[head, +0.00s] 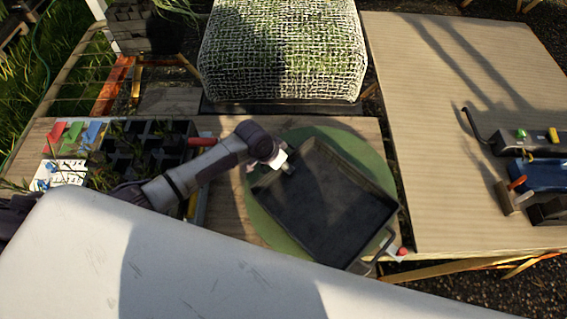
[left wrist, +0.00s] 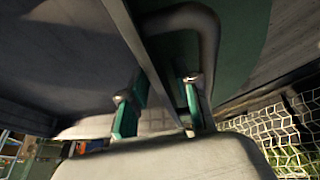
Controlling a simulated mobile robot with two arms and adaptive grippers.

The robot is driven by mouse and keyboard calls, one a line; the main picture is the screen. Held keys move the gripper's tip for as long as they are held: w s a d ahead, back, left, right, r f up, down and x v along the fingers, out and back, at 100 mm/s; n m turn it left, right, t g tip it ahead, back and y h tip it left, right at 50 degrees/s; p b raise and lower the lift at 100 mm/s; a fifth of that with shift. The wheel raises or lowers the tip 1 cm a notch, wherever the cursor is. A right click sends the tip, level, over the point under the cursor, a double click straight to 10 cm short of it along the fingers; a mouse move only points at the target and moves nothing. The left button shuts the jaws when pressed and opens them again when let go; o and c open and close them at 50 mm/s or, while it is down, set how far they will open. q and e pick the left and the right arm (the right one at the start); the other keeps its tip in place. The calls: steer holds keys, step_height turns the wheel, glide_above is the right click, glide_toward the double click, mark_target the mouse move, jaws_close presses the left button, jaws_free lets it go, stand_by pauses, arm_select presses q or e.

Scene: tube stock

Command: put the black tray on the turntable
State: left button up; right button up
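The black tray (head: 330,205) lies over the round green turntable (head: 262,215), set at an angle, its right side and lower corner reaching past the disc's edge. Whether its whole base rests flat I cannot tell. A bent handle (head: 380,252) shows at its lower right end. My left gripper (head: 283,162) is at the tray's upper left end. In the left wrist view, my left gripper's green-padded fingers (left wrist: 160,108) stand apart on either side of the tray's wall (left wrist: 142,45), with gaps showing, near a handle (left wrist: 205,30). My right gripper is out of view.
A dark cell tray (head: 150,140) with seedlings and coloured tags stands on the left of the wooden table. A mesh-covered block (head: 285,50) is behind. A red-tipped item (head: 402,251) sits near the handle.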

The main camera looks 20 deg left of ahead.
arm_select(q)
steer(key=v, duration=1.2)
steer(key=shift+r, duration=0.1)
